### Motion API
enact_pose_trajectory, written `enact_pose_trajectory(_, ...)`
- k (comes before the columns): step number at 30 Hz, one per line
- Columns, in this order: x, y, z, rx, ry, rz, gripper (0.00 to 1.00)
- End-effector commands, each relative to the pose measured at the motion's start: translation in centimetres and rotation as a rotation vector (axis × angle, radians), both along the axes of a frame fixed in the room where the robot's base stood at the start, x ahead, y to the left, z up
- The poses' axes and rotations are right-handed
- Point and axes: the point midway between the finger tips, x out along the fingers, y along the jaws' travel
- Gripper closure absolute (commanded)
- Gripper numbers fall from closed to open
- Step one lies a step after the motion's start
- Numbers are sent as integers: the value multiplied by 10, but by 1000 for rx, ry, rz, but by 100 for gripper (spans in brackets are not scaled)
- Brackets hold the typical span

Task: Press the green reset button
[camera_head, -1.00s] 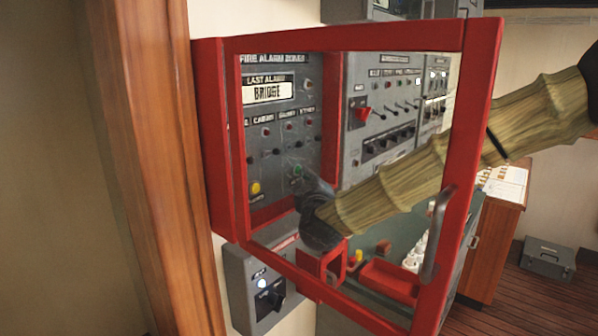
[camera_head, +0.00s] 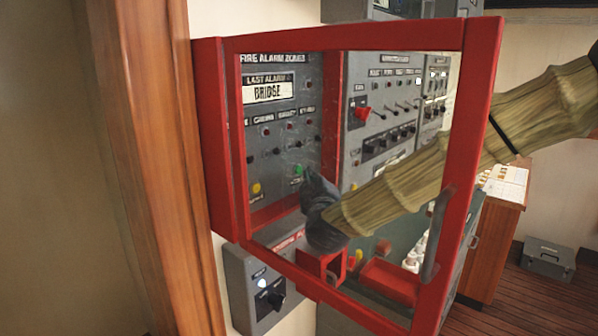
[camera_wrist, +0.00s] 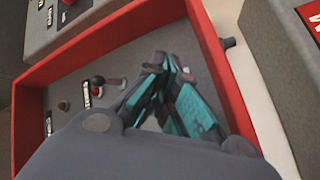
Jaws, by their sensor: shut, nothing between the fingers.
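The green button (camera_head: 298,170) is on the lower right of the grey fire alarm panel (camera_head: 285,140), inside a red-framed cabinet (camera_head: 215,130). I see it in the head view through the clear pane of the open door. My gripper (camera_head: 308,173) is shut and empty, with its tips right beside the button's right edge. Whether they touch it I cannot tell. In the wrist view, my gripper (camera_wrist: 165,62) has its teal-sided fingers together, pointing at the panel inside the red rim. I cannot make out the green button there; the fingers may hide it.
The open door's red frame (camera_head: 480,110) and handle (camera_head: 437,235) stand between the head camera and my arm. A yellow button (camera_head: 256,188) sits left of the green one. A grey switch box (camera_head: 243,290) is below the cabinet. Another switch panel (camera_head: 390,110) is to the right.

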Motion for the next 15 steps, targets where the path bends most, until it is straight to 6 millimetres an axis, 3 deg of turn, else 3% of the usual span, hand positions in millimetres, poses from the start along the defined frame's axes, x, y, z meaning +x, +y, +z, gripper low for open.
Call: enact_pose_trajectory(15, -8, -11, -1, -2, 0, -1, 100)
